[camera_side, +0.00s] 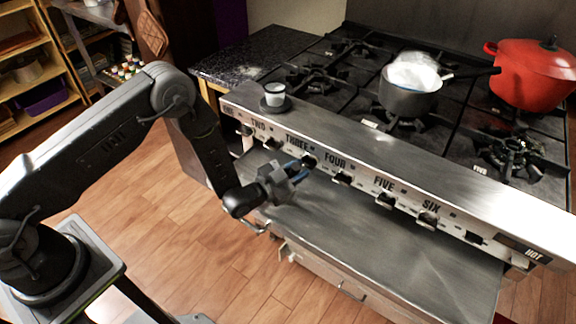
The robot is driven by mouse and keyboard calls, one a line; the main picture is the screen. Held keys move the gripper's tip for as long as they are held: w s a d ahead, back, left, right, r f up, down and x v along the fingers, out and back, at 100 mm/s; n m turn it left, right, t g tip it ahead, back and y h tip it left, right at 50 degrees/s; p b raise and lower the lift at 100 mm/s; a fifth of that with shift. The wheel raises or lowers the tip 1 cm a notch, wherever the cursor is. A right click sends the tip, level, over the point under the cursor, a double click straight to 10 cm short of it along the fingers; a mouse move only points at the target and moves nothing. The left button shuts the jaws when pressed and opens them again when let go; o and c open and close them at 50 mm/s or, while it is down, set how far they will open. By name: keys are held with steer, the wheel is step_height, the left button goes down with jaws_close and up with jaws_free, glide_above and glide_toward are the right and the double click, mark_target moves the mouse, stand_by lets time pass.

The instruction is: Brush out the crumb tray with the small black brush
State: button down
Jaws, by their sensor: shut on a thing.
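My gripper (294,172) is at the left part of the range's front panel, beside the knob under THREE (308,161) and above the steel ledge. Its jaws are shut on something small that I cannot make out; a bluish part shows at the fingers. Whether they touch the knob is unclear. I cannot pick out a small black brush. A flat steel ledge (390,250) runs below the knobs. Under it is a drawer-like steel front (322,277) with a handle, which may be the crumb tray; its inside is hidden.
A small white cup on a dark saucer (274,103) stands on the range's top edge. A steaming pot (408,100) and a red lidded pot (535,85) stand on the burners. Several knobs line the panel. The wooden floor in front (165,215) is mostly clear.

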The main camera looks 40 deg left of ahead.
steer(key=w+d, duration=0.2)
steer(key=d, duration=0.3)
steer(key=s+a, duration=0.3)
steer(key=a, duration=0.5)
steer(key=shift+r, duration=0.3)
steer(key=shift+s+f, duration=0.1)
steer(key=shift+f, duration=0.6)
stand_by(0.4)
steer(key=shift+d, duration=1.95)
